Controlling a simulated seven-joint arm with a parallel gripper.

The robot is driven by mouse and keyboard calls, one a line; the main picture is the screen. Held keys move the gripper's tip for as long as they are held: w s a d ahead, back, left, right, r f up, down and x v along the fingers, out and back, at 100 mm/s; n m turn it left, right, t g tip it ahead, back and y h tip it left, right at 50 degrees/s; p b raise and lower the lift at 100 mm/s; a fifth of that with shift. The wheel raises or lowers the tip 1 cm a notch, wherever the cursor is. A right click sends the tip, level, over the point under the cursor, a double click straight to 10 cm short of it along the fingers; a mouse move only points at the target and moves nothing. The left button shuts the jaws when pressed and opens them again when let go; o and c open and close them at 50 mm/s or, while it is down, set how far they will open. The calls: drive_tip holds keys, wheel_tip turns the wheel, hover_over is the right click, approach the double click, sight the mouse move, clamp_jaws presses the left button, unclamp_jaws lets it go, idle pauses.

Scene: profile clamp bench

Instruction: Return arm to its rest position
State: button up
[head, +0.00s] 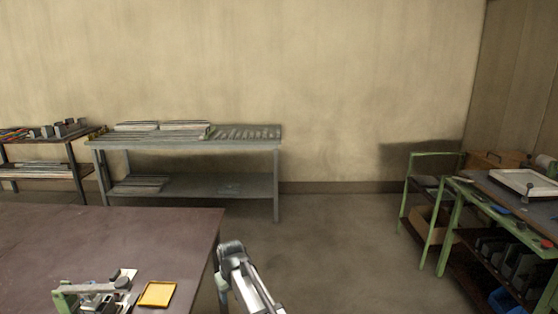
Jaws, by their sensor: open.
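Part of my arm, in grey and white, rises from the bottom edge of the head view, just right of the dark table (120,235). It bends at its top beside the table's right edge. I cannot make out any gripper fingers in this view. A clamp fixture (66,300) with a green frame and grey metal parts stands at the table's near edge, partly cut off by the picture. A shallow yellow tray (157,294) lies right of the fixture, apart from my arm.
A grey bench (240,146) with flat stock stands against the back wall; a dark shelf rack (30,172) is left of it. A green-framed workbench (447,222) with bins stands at right. The floor between my arm and that workbench is clear.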

drive_tip(key=s+d+f+m+g, duration=0.1)
drive_tip(key=s+d+f, duration=0.55)
drive_tip(key=f, duration=0.25)
drive_tip(key=s+d+f+m+g+h, duration=0.1)
drive_tip(key=s+d+f+g, duration=0.1)
drive_tip(key=s+d+f, duration=0.45)
drive_tip(key=s+d+f+m+g, duration=0.1)
drive_tip(key=s+d+f, duration=0.3)
drive_tip(key=d+f, duration=0.5)
drive_tip(key=s+d+f+m+g, duration=0.1)
drive_tip(key=s+d+f, duration=0.2)
drive_tip(key=s, duration=0.7)
drive_tip(key=s+d+f+m+g, duration=0.1)
drive_tip(key=s+d+f, duration=0.3)
drive_tip(key=s, duration=0.6)
drive_tip(key=s+d+f+m+g, duration=0.1)
drive_tip(key=s+f, duration=0.4)
drive_tip(key=s, duration=0.5)
drive_tip(key=d+g, duration=0.1)
drive_tip(key=d, duration=0.1)
drive_tip(key=shift+d+m+g, duration=0.35)
drive_tip(key=shift+m+g, duration=0.05)
